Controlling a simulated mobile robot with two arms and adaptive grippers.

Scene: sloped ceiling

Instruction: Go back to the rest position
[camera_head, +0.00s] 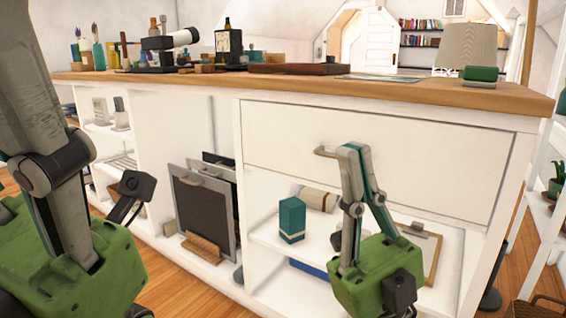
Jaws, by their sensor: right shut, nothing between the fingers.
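My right gripper (352,150) is in front of the white cabinet, with its grey fingers pointing up and their tips together. Nothing shows between them. Its tips overlap the right end of the drawer handle (325,152) in the picture; I cannot tell whether they touch it. The wide white drawer (430,160) looks flush with the cabinet front. My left gripper (45,150) is large and close at the left edge, its green body low and its grey fingers rising. Its fingertips are cut off by the frame, so its opening is hidden.
Open shelves below hold a teal box (292,219) and dark boards (203,215). A white rack (548,230) stands at right. Wooden floor shows.

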